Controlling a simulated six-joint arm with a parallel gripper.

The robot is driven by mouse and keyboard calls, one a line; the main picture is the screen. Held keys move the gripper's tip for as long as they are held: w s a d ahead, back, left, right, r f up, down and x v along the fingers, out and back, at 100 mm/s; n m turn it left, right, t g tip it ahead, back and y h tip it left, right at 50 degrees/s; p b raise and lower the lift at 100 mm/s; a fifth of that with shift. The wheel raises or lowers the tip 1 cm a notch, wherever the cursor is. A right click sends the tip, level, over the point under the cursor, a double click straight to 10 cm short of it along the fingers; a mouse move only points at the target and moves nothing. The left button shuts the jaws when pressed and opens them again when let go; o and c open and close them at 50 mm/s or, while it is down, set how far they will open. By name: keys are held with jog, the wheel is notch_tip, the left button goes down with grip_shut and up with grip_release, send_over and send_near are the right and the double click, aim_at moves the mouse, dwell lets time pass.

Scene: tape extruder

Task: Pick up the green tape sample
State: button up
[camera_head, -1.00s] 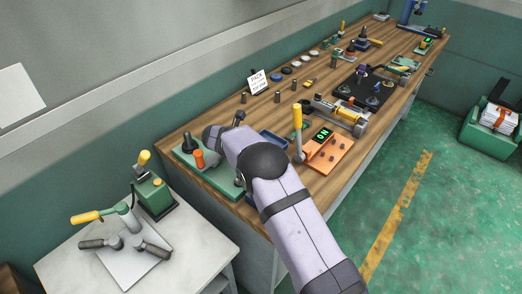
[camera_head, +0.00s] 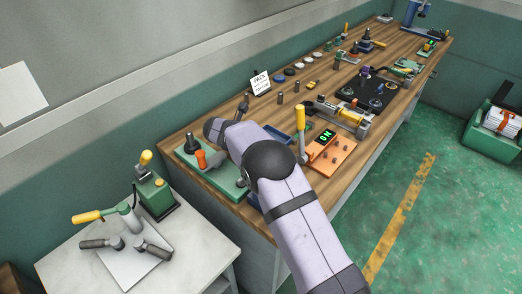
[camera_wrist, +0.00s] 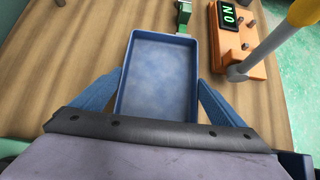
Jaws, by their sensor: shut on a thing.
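My gripper (camera_wrist: 160,88) has its two blue fingers on either side of a shallow blue tray (camera_wrist: 128,70) in the wrist view. It is shut on the tray, which looks empty. In the head view the fingers are hidden behind my arm, and part of a blue tray (camera_head: 279,138) shows beyond it. A small green piece (camera_wrist: 183,13) lies past the tray's far edge in the wrist view. I cannot tell whether it is the green tape sample.
An orange unit (camera_head: 328,153) with a lit display and yellow-handled lever stands right of the tray. A green base (camera_head: 222,178) with an orange knob is left of my arm. A tape extruder (camera_head: 343,112) and a black mat (camera_head: 350,91) lie farther along the wooden bench.

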notch_tip(320, 180, up, 7)
jog(key=b, duration=0.1)
jog(key=shift+r, duration=0.15)
